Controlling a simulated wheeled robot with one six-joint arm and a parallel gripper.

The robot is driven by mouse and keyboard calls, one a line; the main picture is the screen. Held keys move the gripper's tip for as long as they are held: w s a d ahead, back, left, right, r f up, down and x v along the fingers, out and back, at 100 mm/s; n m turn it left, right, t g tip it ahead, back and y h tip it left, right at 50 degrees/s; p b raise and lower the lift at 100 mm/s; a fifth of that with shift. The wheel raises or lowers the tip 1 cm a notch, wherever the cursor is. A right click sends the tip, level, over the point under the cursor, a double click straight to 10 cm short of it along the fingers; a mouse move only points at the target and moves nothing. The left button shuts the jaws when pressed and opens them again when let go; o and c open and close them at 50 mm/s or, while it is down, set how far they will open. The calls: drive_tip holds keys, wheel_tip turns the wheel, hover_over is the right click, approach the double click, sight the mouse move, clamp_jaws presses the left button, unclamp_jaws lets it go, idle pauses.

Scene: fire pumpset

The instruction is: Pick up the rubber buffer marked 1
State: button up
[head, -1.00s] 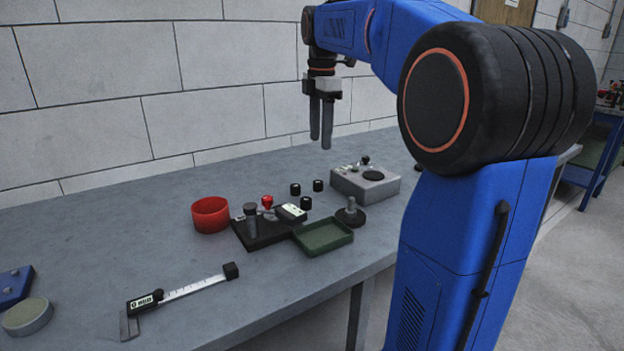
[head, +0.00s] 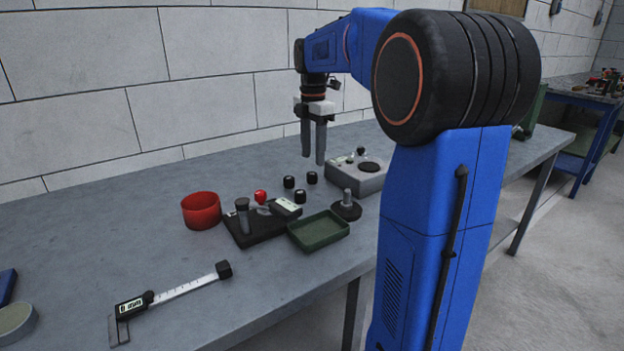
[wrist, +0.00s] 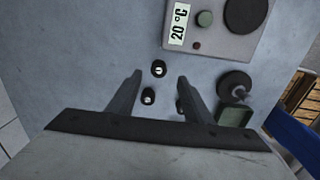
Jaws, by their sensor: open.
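Three small black rubber buffers stand on the grey bench: a left one (head: 288,181), a back right one (head: 312,177) and a front one (head: 300,196). I cannot read a number on any of them in the head view. In the wrist view, two buffers with pale tops, an upper one (wrist: 158,68) and a lower one (wrist: 149,96), show between the fingers. A third is mostly hidden behind the right finger. My gripper (head: 313,158) points down above the buffers, open and empty. Its fingers also show apart in the wrist view (wrist: 160,78).
A grey box (head: 356,178) with a dial stands right of the buffers. A black stand (head: 346,209), green tray (head: 319,232), black base block (head: 262,232) with a gauge and red cup (head: 201,212) lie nearby. A caliper (head: 180,290) lies front left. The wall is behind.

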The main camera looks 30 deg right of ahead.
sight(312, 174)
drive_tip(key=shift+w+a+f, duration=0.1)
drive_tip(key=shift+f, duration=1.55)
drive_tip(key=shift+w+a+f, duration=0.1)
drive_tip(key=shift+f, duration=1.55)
drive_tip(key=shift+s, duration=0.1)
drive_tip(key=c, duration=1.1)
